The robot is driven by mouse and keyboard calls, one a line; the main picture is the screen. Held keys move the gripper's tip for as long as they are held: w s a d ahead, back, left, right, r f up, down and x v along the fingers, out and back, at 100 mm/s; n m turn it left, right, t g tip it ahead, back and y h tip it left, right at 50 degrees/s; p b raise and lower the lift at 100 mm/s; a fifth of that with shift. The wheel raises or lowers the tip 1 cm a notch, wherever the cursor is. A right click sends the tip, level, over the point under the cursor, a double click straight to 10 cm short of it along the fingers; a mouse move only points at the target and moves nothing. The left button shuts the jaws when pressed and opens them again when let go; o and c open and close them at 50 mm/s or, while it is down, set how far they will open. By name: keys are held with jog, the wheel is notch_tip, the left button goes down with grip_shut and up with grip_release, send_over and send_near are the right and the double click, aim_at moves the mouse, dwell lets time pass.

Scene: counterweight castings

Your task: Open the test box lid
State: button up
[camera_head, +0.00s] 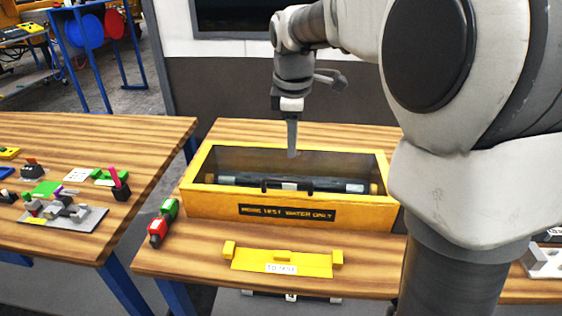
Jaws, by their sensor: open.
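The test box (196,200) is a long yellow box on the wooden table, with a dark label reading "HOSE TEST WATER ONLY" on its front. A dark bar with a pale middle band (289,185) lies across the box, seen inside or through the top. My gripper (292,152) points down over the far part of the box, open and empty. It appears edge-on, and I cannot tell whether its tips touch the top.
A yellow bracket (283,260) with a white tag lies in front of the box. A red and green fitting (162,222) lies at its left. The left table (120,140) holds small coloured parts. My arm hides much of the right side.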

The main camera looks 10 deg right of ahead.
aim_at(292, 181)
jog(key=f, duration=0.3)
jog(key=w+f, duration=0.1)
jog(key=f, duration=0.3)
jog(key=w+f+b, duration=0.1)
jog(key=f, duration=0.3)
jog(key=shift+w+d+f, duration=0.1)
jog(key=shift+d+f, duration=0.15)
jog(key=shift+d, duration=0.1)
jog(key=shift+c, duration=0.4)
grip_shut()
jog(key=shift+r, duration=0.1)
dwell(0.3)
